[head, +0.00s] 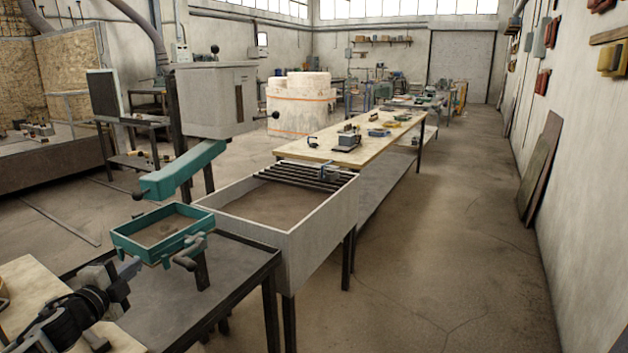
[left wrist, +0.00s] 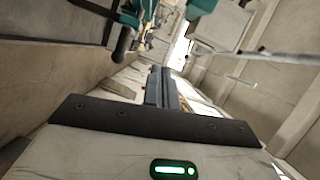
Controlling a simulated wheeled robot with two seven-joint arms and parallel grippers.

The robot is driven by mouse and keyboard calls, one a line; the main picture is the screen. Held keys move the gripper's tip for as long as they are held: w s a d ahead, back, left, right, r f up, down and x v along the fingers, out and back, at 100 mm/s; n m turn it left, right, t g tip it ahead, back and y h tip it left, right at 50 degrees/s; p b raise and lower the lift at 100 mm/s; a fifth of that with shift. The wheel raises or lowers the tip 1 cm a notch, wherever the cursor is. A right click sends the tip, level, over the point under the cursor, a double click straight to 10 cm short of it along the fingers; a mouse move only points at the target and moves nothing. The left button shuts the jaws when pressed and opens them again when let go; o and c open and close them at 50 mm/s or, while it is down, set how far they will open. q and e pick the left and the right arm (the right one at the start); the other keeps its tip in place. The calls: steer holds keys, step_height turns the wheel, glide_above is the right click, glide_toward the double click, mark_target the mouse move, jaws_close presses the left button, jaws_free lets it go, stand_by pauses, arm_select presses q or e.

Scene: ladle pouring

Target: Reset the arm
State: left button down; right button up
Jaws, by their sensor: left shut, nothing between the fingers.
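My left gripper (head: 112,283) is at the lower left of the head view, beside a pale wooden tabletop (head: 42,290). In the left wrist view its two dark fingers (left wrist: 164,88) lie close together, shut and empty. No ladle can be made out in either view. My right gripper is in neither view.
A dark metal table (head: 185,285) and a teal-rimmed sand box (head: 158,233) stand just beyond the gripper. Behind are a grey machine with a teal arm (head: 185,172), a grey sand bin (head: 318,231) and a long workbench (head: 345,145). The floor at right is clear.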

arm_select(q)
steer(key=s+d+f+n+g, duration=0.3)
steer(key=s+d+f+n, duration=0.4)
steer(key=s+d+f, duration=1.05)
steer(key=s+d+f+n+g, duration=0.1)
steer(key=s+d+n+g, duration=0.1)
steer(key=s, duration=0.7)
steer(key=s+d+f+n+g, duration=0.1)
steer(key=s+d+n+g, duration=0.1)
steer(key=s+d+n, duration=0.3)
steer(key=s+n, duration=0.1)
steer(key=s, duration=0.3)
steer(key=shift+s+f, duration=0.2)
steer(key=shift+s, duration=0.2)
